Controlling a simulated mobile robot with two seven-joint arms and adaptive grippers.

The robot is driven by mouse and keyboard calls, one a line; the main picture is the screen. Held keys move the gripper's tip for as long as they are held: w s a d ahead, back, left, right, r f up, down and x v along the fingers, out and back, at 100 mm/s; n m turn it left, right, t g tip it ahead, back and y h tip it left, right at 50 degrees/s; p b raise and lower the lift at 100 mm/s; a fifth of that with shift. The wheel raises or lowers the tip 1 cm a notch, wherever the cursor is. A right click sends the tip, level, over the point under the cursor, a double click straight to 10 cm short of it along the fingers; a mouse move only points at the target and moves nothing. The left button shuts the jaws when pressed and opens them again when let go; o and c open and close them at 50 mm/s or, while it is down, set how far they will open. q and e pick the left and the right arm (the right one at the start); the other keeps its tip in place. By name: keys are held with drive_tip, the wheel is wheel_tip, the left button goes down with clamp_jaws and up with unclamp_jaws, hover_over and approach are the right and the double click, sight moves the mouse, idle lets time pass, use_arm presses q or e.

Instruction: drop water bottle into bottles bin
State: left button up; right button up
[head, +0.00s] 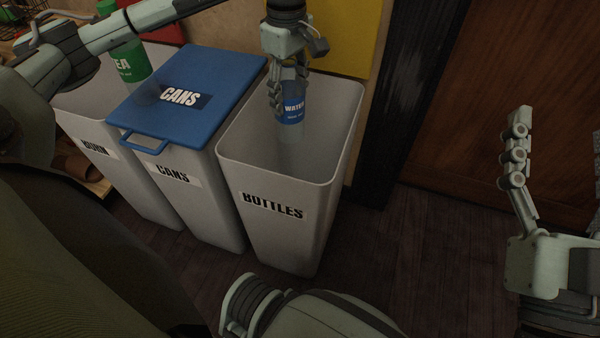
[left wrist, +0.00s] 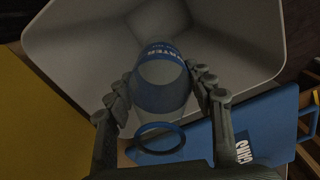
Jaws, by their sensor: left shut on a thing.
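The water bottle (head: 293,112) is clear with a blue label and hangs from my left gripper (head: 279,94). In the left wrist view, the bottle (left wrist: 163,78) sits between the two sets of fingers of my left gripper (left wrist: 160,98), which are shut on it. The bottles bin (head: 275,235) is a tall, open, pale bin labelled BOTTLES. The bottle is over its opening, toward the back; how deep it reaches is unclear. In the left wrist view the bin's pale inside (left wrist: 95,45) lies beyond the bottle. My right gripper (head: 514,150) is at the right, away from the bins; its opening is unclear.
The cans bin (head: 190,190) with a closed blue lid (head: 200,75) stands left of the bottles bin. Left of that is another bin (head: 95,148) with a partly hidden label, and a green-labelled tea bottle (head: 130,65) shows above it. A dark post (head: 400,90) stands right of the bins.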

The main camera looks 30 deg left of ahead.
use_arm(q)
drive_tip(key=o, duration=1)
drive_tip(key=shift+o, duration=0.2)
wheel_tip(320, 180, up, 12)
idle(0.4)
